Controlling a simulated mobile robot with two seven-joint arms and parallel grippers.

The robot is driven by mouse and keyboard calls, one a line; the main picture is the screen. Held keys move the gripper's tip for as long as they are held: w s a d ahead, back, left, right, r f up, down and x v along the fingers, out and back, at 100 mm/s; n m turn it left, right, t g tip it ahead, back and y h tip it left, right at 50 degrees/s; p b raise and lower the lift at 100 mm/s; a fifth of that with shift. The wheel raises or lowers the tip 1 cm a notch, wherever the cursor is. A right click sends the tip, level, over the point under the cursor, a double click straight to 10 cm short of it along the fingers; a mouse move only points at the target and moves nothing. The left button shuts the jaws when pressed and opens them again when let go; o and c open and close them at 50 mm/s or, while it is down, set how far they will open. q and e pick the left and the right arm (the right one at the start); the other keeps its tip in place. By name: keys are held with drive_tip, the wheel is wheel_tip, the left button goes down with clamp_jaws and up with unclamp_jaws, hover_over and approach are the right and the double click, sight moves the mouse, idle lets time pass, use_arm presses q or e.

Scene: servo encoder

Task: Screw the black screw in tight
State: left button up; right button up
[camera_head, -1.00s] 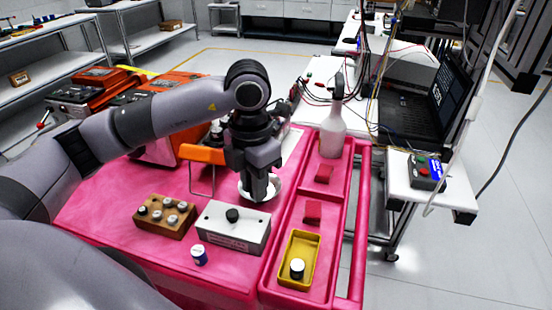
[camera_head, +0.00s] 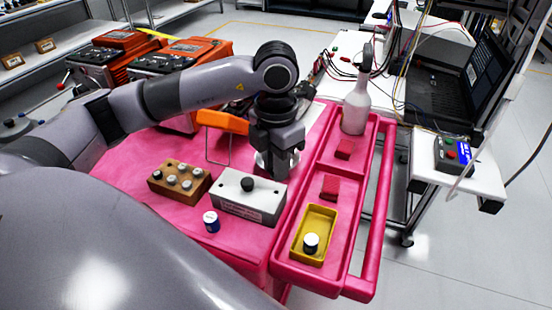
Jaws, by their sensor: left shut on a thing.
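The black screw (camera_head: 247,184) shows as a round black head standing on top of a white box (camera_head: 235,204) on the pink cart top. My left gripper (camera_head: 278,172) points down just behind and right of the screw, apart from it. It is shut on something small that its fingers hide. A white round thing (camera_head: 262,160) shows partly behind the fingers; I cannot tell whether they touch it. My right gripper is not in view.
A brown block (camera_head: 160,192) with several knobs stands left of the box, a blue-and-white jar (camera_head: 211,222) in front. The pink side tray (camera_head: 338,170) holds a white bottle (camera_head: 355,108), red blocks and a yellow bin (camera_head: 297,256). An orange-topped stand (camera_head: 222,121) is close behind.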

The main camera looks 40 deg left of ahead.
use_arm(q)
drive_tip(key=shift+f+b, duration=0.75)
drive_tip(key=shift+f, duration=0.6)
drive_tip(key=shift+f, duration=0.15)
drive_tip(key=shift+f+b, duration=0.35)
drive_tip(key=shift+b, duration=0.1)
drive_tip(key=shift+f+b, duration=0.4)
drive_tip(key=shift+f, duration=0.05)
